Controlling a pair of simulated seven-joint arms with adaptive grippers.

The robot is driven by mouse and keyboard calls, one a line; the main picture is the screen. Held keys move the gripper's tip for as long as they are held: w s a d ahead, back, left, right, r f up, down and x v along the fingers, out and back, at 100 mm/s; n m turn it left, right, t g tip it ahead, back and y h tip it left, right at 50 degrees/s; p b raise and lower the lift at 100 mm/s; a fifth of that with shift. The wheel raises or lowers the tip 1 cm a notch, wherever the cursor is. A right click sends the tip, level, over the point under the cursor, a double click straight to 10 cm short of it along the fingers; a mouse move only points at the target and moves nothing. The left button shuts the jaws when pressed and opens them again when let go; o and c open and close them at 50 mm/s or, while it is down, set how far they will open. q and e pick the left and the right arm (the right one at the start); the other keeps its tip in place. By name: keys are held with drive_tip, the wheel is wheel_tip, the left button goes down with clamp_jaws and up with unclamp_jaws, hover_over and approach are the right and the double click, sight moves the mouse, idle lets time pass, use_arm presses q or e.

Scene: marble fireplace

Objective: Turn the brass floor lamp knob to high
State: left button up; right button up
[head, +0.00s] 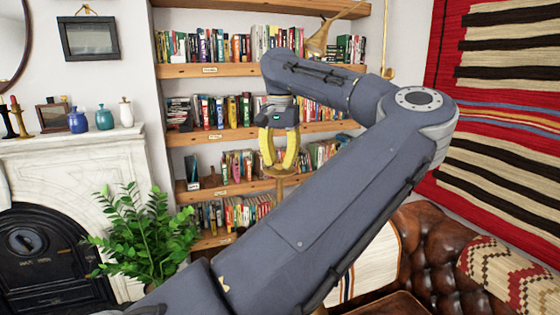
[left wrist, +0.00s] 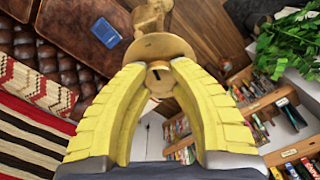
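The brass floor lamp shows in part in the head view, where its horn-shaped brass piece (head: 318,40) is at the top and a round brass disc (head: 284,172) lies just below my left gripper. In the left wrist view the brass disc (left wrist: 160,46) is straight ahead. A small round brass knob (left wrist: 160,79) with a dark mark sits in front of it, between the fingertips. My left gripper (head: 279,164) points down with its yellow fingers apart, one on each side of the knob (left wrist: 159,66). I cannot tell whether they touch it. My right gripper is not in view.
A bookshelf (head: 235,70) stands behind the gripper. A green plant (head: 140,235) and a fireplace (head: 70,170) are at left. A brown leather sofa (head: 430,240) is at lower right. My left arm hides much of the middle.

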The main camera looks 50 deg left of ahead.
use_arm(q)
clamp_jaws()
